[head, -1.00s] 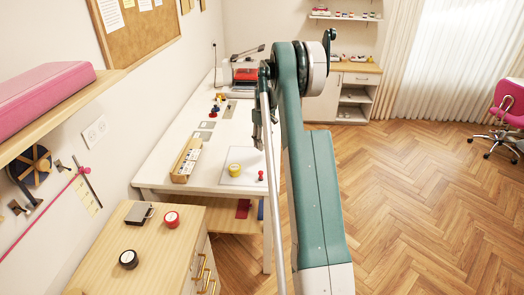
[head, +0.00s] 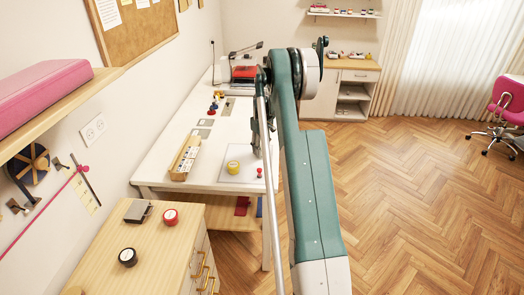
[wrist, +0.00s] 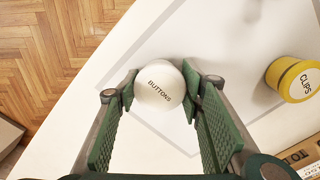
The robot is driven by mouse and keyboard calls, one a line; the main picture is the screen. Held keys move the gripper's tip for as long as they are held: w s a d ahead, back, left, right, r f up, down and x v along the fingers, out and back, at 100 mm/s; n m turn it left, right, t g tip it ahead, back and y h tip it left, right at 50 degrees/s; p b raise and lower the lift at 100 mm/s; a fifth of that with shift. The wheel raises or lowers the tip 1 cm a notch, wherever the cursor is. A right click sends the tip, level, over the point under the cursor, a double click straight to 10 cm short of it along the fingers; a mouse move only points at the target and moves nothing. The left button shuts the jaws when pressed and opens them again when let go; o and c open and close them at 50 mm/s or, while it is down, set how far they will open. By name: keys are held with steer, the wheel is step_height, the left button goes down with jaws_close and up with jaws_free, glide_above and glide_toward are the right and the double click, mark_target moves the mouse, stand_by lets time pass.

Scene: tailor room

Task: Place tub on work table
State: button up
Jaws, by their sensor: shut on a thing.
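A white tub marked BUTTONS (wrist: 158,88) is between the green fingers of my gripper (wrist: 160,95) in the wrist view. The fingers are shut on its two sides, and its lid faces the camera. The white work table (head: 160,161) runs along the left wall in the head view. In the wrist view, the tub is over the table near its edge. I cannot tell whether its base touches the top. A yellow tub marked CLIPS (wrist: 296,80) is on the table to the right.

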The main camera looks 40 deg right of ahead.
mark_target(262, 147)
steer(key=shift+f, duration=0.25)
steer(key=shift+f, duration=0.15)
steer(key=o, duration=0.9)
steer(key=shift+r, duration=0.2)
step_height(262, 147, up, 12)
steer(key=shift+f, duration=0.1)
stand_by(0.4)
stand_by(0.3)
